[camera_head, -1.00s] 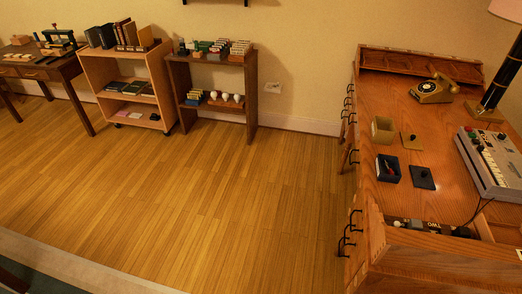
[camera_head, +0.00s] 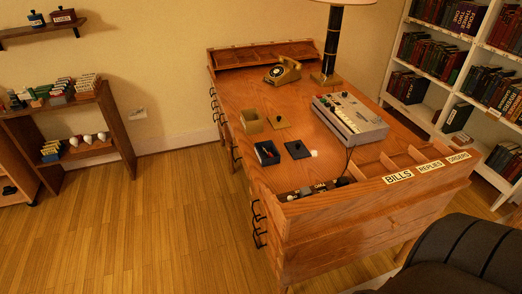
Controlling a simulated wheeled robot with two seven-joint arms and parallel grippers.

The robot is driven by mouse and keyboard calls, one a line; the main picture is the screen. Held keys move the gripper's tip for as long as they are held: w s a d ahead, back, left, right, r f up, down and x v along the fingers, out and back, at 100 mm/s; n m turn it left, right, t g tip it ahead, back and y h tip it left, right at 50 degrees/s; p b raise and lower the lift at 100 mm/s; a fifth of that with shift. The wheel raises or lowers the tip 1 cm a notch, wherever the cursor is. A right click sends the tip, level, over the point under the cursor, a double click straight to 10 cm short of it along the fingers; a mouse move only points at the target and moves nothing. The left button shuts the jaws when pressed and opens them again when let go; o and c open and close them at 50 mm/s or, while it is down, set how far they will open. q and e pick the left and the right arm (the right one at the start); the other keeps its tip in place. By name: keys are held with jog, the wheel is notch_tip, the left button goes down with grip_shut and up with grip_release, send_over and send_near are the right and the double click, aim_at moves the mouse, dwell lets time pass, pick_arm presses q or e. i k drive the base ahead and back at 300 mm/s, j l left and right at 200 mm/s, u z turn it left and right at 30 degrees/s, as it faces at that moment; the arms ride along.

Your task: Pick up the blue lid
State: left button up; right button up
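The blue lid (camera_head: 298,149) is a flat, dark blue square with a small knob. It lies on the wooden desk (camera_head: 235,98), just right of an open dark blue box (camera_head: 267,153) with small things inside, one of them red. A tan open box (camera_head: 251,121) and its tan lid (camera_head: 279,121) sit behind them. Neither of my grippers shows in the head view.
A grey machine with keys (camera_head: 349,118), a brass telephone (camera_head: 283,71) and a lamp (camera_head: 333,45) stand on the desk. Labelled compartments (camera_head: 400,160) line its near edge. A dark chair (camera_head: 455,255) is at lower right. Floor (camera_head: 150,230) left of the desk is clear.

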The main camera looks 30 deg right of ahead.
aim_at(296, 148)
jog(key=z, duration=1.3)
jog(key=j+z, duration=0.25)
